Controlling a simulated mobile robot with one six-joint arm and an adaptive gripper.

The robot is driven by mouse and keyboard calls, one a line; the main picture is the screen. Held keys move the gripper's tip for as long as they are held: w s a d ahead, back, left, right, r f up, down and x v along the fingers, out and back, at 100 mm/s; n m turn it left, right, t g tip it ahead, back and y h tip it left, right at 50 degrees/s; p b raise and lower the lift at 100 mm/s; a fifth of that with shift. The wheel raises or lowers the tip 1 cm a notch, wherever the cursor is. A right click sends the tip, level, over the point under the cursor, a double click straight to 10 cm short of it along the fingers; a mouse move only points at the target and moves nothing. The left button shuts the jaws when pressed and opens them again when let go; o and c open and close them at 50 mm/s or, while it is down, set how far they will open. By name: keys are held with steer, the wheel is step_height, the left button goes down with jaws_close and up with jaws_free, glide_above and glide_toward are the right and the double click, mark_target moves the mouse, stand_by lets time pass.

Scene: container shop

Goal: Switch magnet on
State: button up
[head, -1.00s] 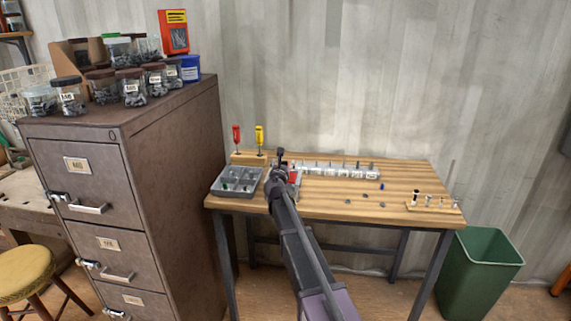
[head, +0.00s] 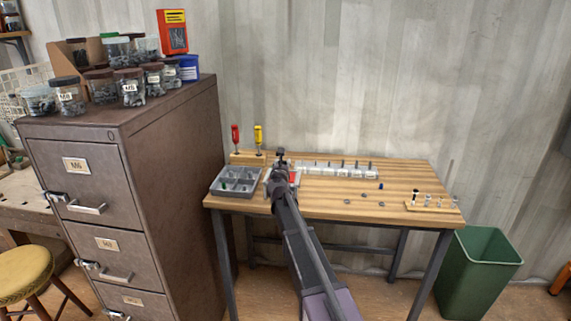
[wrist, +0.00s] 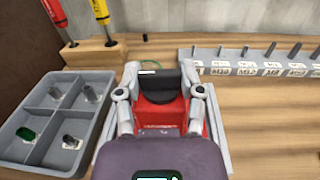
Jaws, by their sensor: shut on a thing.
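A red block with a dark top (wrist: 160,110), which looks like the magnet, stands on the wooden bench in the wrist view. In the head view a sliver of its red side (head: 294,178) shows beside my arm. My gripper (wrist: 160,92) has a finger on each side of the block's upper part and is shut on it. My gripper also shows in the head view (head: 279,175), seen from behind at the bench's left part. The block's lower front is hidden by my wrist, so I cannot tell its switch position.
A grey divided tray (wrist: 22,108) with small parts stands close on the left. Behind it a wooden holder (wrist: 92,52) carries a red and a yellow screwdriver. A labelled rack (wrist: 250,68) with several upright pins stands at right. The bench's middle (head: 335,187) is mostly clear.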

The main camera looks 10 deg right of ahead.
steer(key=n+y, duration=0.2)
steer(key=y, duration=0.2)
steer(key=n+y, duration=0.3)
steer(key=y, duration=0.1)
steer(key=shift+w+d, duration=0.1)
steer(key=shift+d, duration=0.05)
steer(key=n+g+y, duration=0.1)
steer(key=n+y, duration=0.1)
steer(key=y, duration=0.1)
steer(key=n+g+y, duration=0.1)
steer(key=n+y, duration=0.1)
steer(key=y, duration=0.1)
steer(key=shift+w+n, duration=0.1)
steer(key=shift+n, duration=0.2)
steer(key=n+g+y, duration=0.4)
steer(key=g+y, duration=0.1)
steer(key=shift+n+g+y, duration=0.3)
steer(key=shift+n+g, duration=0.1)
steer(key=shift+n+g+y, duration=1)
steer(key=shift+n+g, duration=0.4)
steer(key=shift+g, duration=0.6)
steer(key=shift+s, duration=0.2)
steer(key=o, duration=1.2)
